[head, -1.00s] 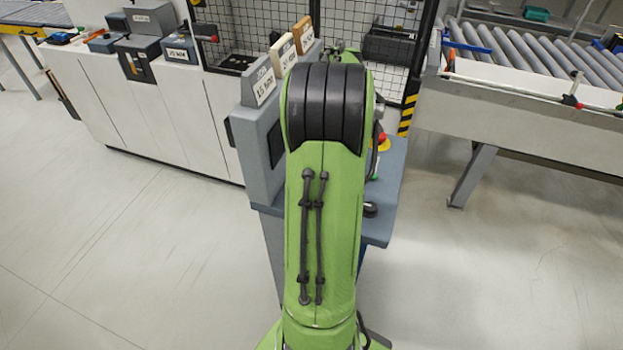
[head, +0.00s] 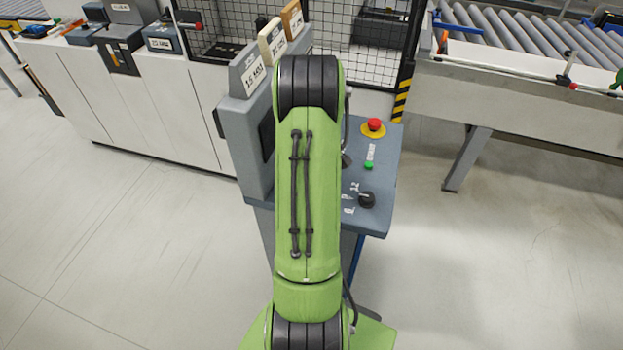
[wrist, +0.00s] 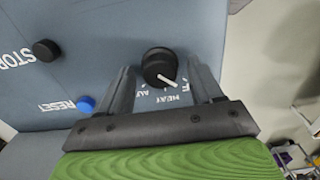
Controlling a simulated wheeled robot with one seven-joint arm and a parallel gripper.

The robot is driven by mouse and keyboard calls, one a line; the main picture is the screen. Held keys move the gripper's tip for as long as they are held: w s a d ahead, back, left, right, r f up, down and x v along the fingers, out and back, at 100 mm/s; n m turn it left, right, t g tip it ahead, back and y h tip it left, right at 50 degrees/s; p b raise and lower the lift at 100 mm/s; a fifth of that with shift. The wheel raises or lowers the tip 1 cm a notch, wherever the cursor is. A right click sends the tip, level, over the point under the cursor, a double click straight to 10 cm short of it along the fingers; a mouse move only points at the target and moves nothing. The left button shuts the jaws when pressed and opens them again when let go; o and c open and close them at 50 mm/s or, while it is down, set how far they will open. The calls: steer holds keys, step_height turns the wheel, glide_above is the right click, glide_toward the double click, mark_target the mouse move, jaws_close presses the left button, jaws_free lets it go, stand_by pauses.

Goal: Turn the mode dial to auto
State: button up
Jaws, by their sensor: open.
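The mode dial is a black round knob (wrist: 159,64) with a white pointer, on the blue-grey console top. It also shows in the head view (head: 367,200), right of my arm. The pointer slants to the lower right in the wrist view, towards the OFF and HEAT lettering, which is partly covered. The AUTO lettering (wrist: 155,88) is left of the pointer and partly hidden. My gripper (wrist: 164,70) is open, with one finger on each side of the dial in the picture. I cannot tell the height gap or any contact. My arm hides the gripper in the head view.
A red stop button on a yellow base (head: 373,127) and a green button (head: 369,164) are farther back on the console (head: 385,165). The wrist view shows a black button (wrist: 45,50) and a blue button (wrist: 86,104) left of the dial. A grey upright housing (head: 240,140) stands left.

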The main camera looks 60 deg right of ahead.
steer(key=shift+c, duration=0.3)
steer(key=c, duration=1)
steer(key=shift+m, duration=0.3)
steer(key=m+b, duration=0.2)
steer(key=m, duration=0.2)
steer(key=m+b, duration=0.1)
steer(key=m, duration=0.3)
steer(key=shift+m, duration=0.4)
steer(key=m+b, duration=0.1)
steer(key=m, duration=0.3)
steer(key=shift+m, duration=2.2)
